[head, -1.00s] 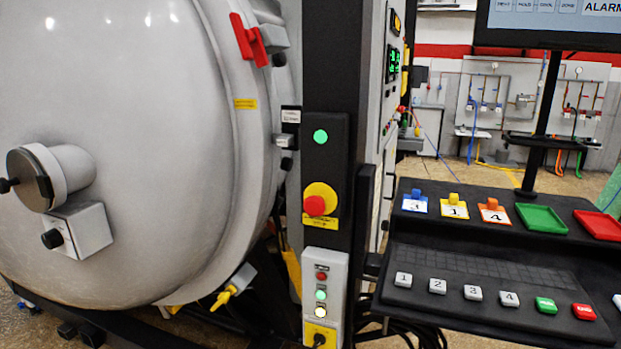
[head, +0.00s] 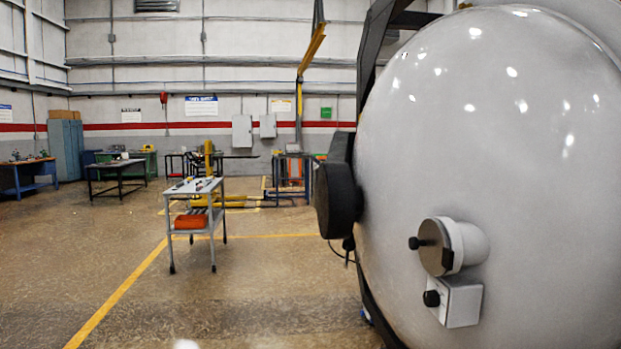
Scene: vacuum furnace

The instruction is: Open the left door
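The large pale grey domed furnace door (head: 500,130) fills the right side of the head view and looks shut, though its far edge is out of frame. A round viewport with a dark cover (head: 437,247) and a small box with a black knob (head: 458,302) sit on its face. A thick dark hinge-like part (head: 338,198) stands at its left edge. The door's latch side is not in view. Neither of my grippers is in view.
The floor (head: 270,285) left of the door is open and clear. A grey cart (head: 196,187) with tools and an orange box stands further back. Workbenches (head: 118,165) and a blue cabinet (head: 66,149) line the far left.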

